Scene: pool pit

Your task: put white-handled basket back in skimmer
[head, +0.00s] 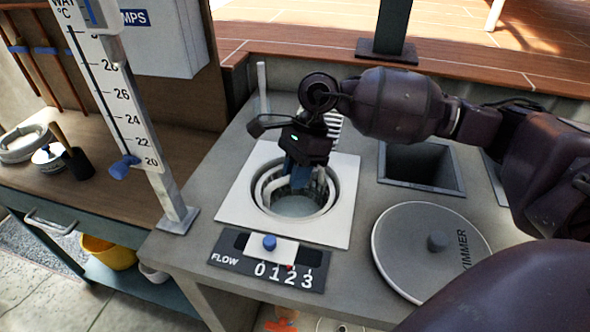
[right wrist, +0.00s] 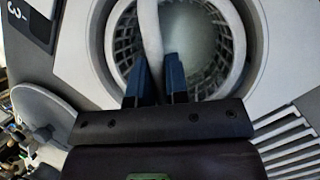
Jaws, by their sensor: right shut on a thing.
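The white-handled basket (head: 322,190) sits within the round opening of the skimmer (head: 237,200), a square white plate set in the grey counter. My right gripper (head: 298,178) reaches down over the opening. In the right wrist view its blue fingers (right wrist: 160,82) are shut on the white handle (right wrist: 151,35), with the basket's slatted wall (right wrist: 205,50) around a pale bottom. I cannot tell whether the basket rests fully on its seat. The round grey skimmer lid (head: 405,265) lies on the counter to the right. My left gripper is not in view.
A flow panel (head: 235,260) with a blue knob lies in front of the skimmer. A square dark opening (head: 422,168) is to its right. A tall temperature gauge (head: 125,110) stands at the left. A short upright post (head: 262,85) is behind the plate.

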